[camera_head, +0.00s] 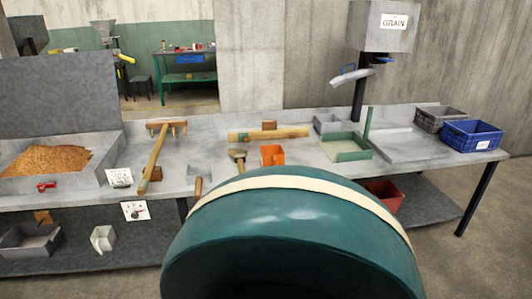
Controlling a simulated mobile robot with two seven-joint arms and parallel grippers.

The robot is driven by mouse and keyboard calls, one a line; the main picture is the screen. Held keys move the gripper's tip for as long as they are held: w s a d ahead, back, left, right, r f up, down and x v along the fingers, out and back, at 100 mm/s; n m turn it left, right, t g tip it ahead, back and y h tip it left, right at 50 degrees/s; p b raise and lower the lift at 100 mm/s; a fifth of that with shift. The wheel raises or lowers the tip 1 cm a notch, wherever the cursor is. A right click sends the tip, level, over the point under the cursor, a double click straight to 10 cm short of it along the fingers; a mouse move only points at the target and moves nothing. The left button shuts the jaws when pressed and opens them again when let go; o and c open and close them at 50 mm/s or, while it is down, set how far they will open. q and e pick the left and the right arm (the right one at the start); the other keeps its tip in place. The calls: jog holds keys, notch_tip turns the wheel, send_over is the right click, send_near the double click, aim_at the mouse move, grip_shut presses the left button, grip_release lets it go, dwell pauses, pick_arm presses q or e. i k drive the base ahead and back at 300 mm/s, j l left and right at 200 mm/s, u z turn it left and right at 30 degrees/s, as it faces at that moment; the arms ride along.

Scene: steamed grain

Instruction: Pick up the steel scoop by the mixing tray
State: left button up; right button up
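The mixing tray (100,147) is the grey metal tray at the left end of the bench, with a heap of orange-brown grain (45,160) in it. A wooden-handled tool with a dark, flared end (237,155) lies further right on the bench. Neither of my grippers is in view.
A wooden rake (152,165) lies between the tray and a wooden bar (268,133). An orange box (273,155), green tray (346,147) and blue crate (472,135) stand rightward. The teal shape covers the lower middle. A small red object (46,187) is at the tray's front.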

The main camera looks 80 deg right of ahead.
aim_at(198, 176)
jog(key=z, duration=2.65)
jog(key=i+l+u, duration=0.3)
jog(key=i, duration=0.2)
jog(key=i+l+u, duration=0.3)
jog(key=i+l, duration=0.15)
